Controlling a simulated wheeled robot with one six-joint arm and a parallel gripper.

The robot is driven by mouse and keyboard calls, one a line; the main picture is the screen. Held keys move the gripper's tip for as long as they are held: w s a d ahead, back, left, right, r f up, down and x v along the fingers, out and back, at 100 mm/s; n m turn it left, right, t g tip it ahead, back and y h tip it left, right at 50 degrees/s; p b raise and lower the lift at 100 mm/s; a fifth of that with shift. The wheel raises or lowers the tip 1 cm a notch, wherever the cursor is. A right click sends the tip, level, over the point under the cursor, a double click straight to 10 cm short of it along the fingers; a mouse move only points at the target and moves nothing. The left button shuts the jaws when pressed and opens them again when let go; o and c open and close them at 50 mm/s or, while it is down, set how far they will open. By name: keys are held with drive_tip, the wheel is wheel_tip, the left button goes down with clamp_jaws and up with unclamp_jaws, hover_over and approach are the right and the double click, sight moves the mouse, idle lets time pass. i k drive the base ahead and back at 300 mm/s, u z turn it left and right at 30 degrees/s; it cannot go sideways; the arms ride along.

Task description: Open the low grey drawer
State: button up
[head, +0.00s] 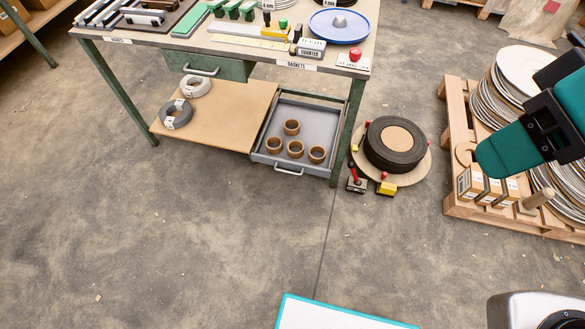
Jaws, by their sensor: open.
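The low grey drawer (262,143) is at the right end of the low shelf under the workbench. It is a shallow grey tray with a bar handle (289,171) on its front. Several brown rings (296,149) lie in it. Its front sits near the shelf's front edge; I cannot tell whether it is pulled out slightly. My gripper (520,112), with teal and black parts, enters from the right edge above the pallet. It is open and empty, far to the right of the drawer and apart from it. Part of it is cut off by the frame.
The workbench (255,57) has a green upper drawer (209,68) and a right front leg beside the grey drawer. A black reel (394,145) and small magnets stand right of that leg. A loaded pallet (455,120) is farther right. Floor before the drawer is clear.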

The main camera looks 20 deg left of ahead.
sight(300, 137)
drive_tip(key=z, duration=3.05)
drive_tip(key=k, duration=2.3)
drive_tip(key=u, duration=2.45)
